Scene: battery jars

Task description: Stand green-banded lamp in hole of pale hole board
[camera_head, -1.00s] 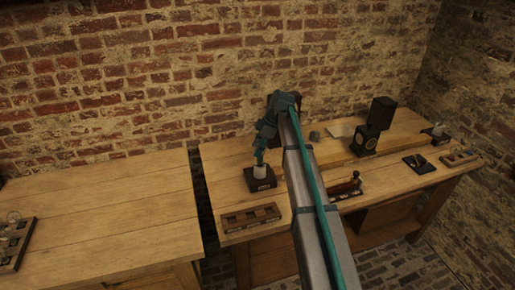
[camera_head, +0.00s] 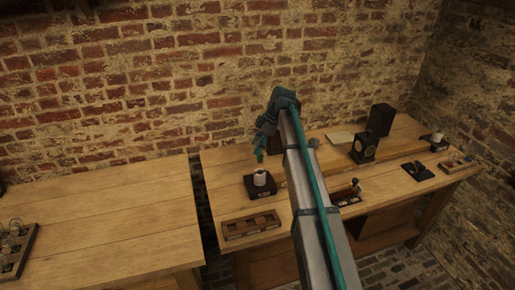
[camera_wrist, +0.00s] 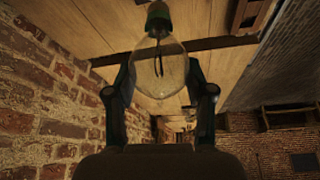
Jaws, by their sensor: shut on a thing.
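In the wrist view, a clear glass lamp (camera_wrist: 160,68) with a green band at its cap is held between the fingers of my gripper (camera_wrist: 160,85). Its cap points to the top of the picture and a dark filament shows inside. In the head view my gripper (camera_head: 260,154) is just above a white cup-like jar (camera_head: 260,178) on a dark block; the lamp is too small to make out there. A pale flat slab (camera_head: 341,137) lies at the back of the right bench. I cannot see holes in it, nor tell whether it is the hole board.
A brown rack with recesses (camera_head: 250,224) lies at the right bench's front left. A tray of glass bulbs (camera_head: 14,247) is on the left bench. A gap separates the benches.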

